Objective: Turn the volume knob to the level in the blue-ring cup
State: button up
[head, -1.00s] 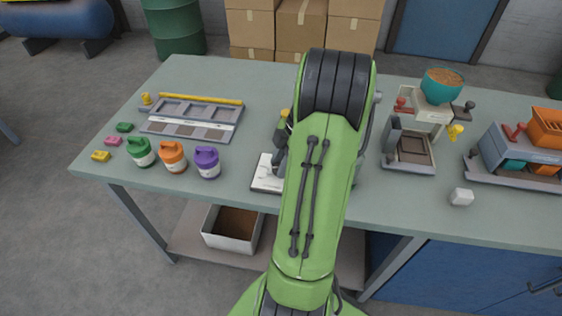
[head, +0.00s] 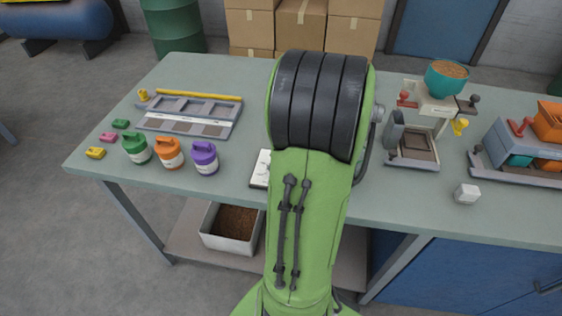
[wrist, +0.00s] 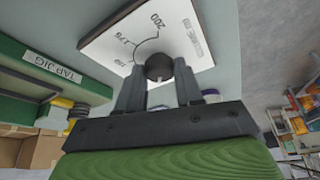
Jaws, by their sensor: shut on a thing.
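In the wrist view, a dark round volume knob (wrist: 158,67) sits on a white dial plate (wrist: 190,28) with an arc scale; 200 and 175 are readable, the other marks are hard to read. My gripper (wrist: 159,84) is shut on the knob, one finger on each side. In the head view, only the left edge of the white dial plate (head: 260,169) shows; my green arm hides the knob and gripper. I cannot pick out a cup with a blue ring in either view.
Green (head: 136,149), orange (head: 169,153) and purple (head: 205,158) lidded pots stand left on the bench. Behind them is a grey tray (head: 189,116).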

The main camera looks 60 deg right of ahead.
jog(key=m, duration=0.2)
jog(key=m+h, duration=0.1)
jog(key=m, duration=0.1)
jog(key=m+h+b, duration=0.1)
jog(key=m, duration=0.1)
jog(key=shift+w+a+g, duration=0.1)
jog(key=shift+a+g, duration=0.15)
jog(key=shift+g, duration=0.05)
jog(key=m+g+h, duration=0.1)
jog(key=m, duration=0.2)
jog(key=m+g+h, duration=0.1)
jog(key=m, duration=0.2)
jog(key=shift+w+a+m, duration=0.15)
jog(key=shift+m, duration=0.15)
jog(key=m+g, duration=0.1)
jog(key=m, duration=0.2)
jog(key=m+g, duration=0.1)
jog(key=m, duration=0.2)
jog(key=shift+w+h, duration=0.2)
jog(key=shift+h, duration=0.1)
jog(key=m+g, duration=0.2)
jog(key=m, duration=0.4)
jog(key=shift+w, duration=0.15)
jog(key=shift+m+y, duration=0.3)
jog(key=shift+y, duration=0.1)
jog(key=o, duration=1)
